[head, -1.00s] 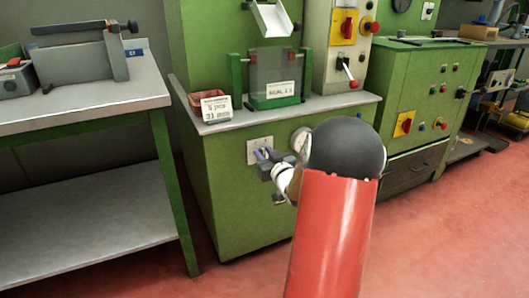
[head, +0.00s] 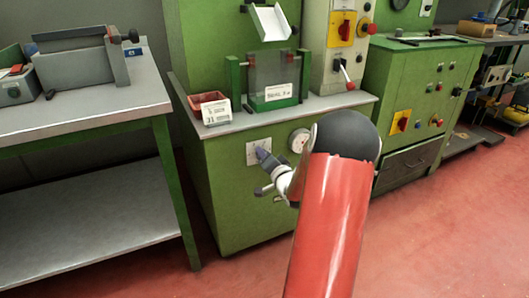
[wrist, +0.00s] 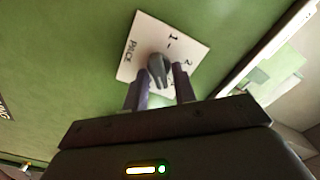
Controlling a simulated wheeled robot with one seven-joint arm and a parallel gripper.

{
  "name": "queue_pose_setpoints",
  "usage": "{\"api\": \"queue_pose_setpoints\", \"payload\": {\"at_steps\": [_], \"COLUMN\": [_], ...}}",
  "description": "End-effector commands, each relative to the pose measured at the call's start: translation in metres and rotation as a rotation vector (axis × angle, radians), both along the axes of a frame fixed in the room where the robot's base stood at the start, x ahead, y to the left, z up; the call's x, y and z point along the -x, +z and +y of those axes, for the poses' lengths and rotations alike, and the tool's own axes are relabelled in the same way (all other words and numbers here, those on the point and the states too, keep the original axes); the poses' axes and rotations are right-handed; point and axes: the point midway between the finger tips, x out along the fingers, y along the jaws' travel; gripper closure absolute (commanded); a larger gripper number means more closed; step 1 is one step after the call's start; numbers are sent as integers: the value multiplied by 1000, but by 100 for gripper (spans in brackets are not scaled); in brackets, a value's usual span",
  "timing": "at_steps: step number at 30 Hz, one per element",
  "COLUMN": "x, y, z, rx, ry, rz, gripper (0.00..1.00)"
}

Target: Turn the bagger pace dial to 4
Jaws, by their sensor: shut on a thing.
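The bagger pace dial is a grey knob (wrist: 159,67) on a white plate (wrist: 140,50), which is fixed to the green machine front. In the wrist view the plate reads "PACE" with the marks 1 and 2 showing, and it appears tilted. Other marks are hidden or too unclear to read. My gripper (wrist: 158,80) is shut on the knob, with one finger at each side of it. In the head view the plate (head: 251,152) is partly covered by my gripper (head: 262,155). I cannot read the dial's setting.
A round white gauge (head: 299,140) sits on the machine front to the right of the plate, close to my arm. A shelf (head: 235,124) juts out above, with a red bin (head: 208,101) and a card. A grey-topped bench (head: 90,100) stands at left.

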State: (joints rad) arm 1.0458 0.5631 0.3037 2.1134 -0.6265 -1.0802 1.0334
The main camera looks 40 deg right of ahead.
Motion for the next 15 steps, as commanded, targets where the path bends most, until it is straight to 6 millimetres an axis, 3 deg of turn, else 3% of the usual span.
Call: {"api": "queue_pose_setpoints", "payload": {"at_steps": [15], "x": [1], "y": [-1], "z": [-2], "rx": [-451], "ry": [-2], "rz": [-105], "gripper": [96]}}
